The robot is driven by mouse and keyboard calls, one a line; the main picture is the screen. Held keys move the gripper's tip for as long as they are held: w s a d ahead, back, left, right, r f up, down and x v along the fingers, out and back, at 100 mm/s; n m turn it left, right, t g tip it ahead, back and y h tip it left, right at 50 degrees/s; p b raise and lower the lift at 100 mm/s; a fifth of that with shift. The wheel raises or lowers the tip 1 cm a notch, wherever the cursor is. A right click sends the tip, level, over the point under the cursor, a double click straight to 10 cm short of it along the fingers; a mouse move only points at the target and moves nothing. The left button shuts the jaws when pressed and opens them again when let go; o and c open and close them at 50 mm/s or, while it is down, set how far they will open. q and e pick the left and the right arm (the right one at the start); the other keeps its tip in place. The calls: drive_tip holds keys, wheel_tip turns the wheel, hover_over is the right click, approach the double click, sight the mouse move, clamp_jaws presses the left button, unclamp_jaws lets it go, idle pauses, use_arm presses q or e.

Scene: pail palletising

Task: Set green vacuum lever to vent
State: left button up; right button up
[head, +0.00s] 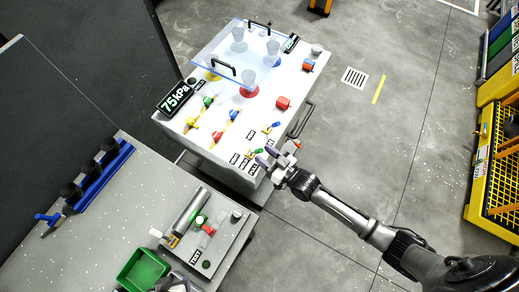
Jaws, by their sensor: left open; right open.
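A small green lever (258,151) sits on a yellow fitting near the front right edge of the white test bench (215,145), among small printed labels. My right gripper (267,156) is open just to the right of this lever, with its dark purple fingertips close to it. I cannot tell whether they touch it. The label words there are too small to read. What seems to be my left gripper (174,282) is at the bottom edge, partly cut off, near the green bin.
A blue-and-yellow lever (268,128) stands close behind my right gripper. A clear lid (232,50) with black handles covers the cups. A 75 kPa display (176,97) is at the left. A grey table (100,215) holds a green bin (143,269).

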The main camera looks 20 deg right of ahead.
sight(256, 152)
drive_tip(key=shift+x, duration=1.4)
clamp_jaws()
